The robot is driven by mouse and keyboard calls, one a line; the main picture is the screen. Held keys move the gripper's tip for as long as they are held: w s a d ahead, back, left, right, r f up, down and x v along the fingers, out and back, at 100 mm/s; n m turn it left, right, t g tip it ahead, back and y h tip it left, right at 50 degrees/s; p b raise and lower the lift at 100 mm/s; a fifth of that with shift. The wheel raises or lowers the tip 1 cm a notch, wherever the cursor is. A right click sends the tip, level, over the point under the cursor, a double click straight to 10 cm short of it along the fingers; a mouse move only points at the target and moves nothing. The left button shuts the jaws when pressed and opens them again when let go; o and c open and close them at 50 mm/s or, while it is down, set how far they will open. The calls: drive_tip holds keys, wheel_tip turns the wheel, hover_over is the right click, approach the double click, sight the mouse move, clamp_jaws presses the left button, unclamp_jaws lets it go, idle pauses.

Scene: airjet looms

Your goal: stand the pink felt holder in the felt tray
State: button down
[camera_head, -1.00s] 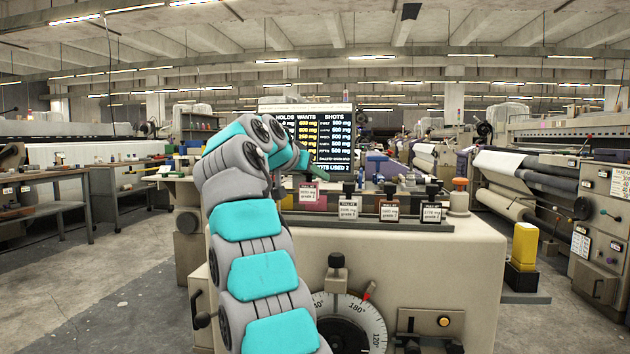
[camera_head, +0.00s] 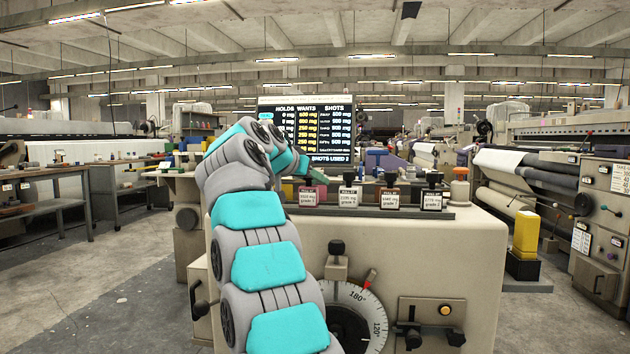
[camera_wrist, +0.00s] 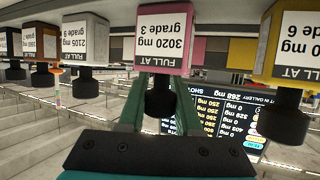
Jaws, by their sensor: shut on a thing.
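The pink felt holder (camera_head: 308,197) has a black knob on top and a white label. In the upside-down wrist view the pink holder (camera_wrist: 161,22) reads "3020 mg grade 3". My gripper (camera_wrist: 160,95) has its green fingers closed on its black knob. In the head view my gripper (camera_head: 304,171) is above it, partly hidden by the arm.
A display board (camera_head: 318,130) stands behind. A dial (camera_head: 358,310) is on the machine's front.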

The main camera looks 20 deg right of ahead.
drive_tip(key=c, duration=0.6)
unclamp_jaws()
drive_tip(key=shift+s+a+r, duration=0.1)
drive_tip(key=shift+r, duration=0.15)
drive_tip(key=v, duration=1.1)
drive_tip(key=shift+s+a, duration=0.2)
drive_tip(key=shift+r, duration=0.15)
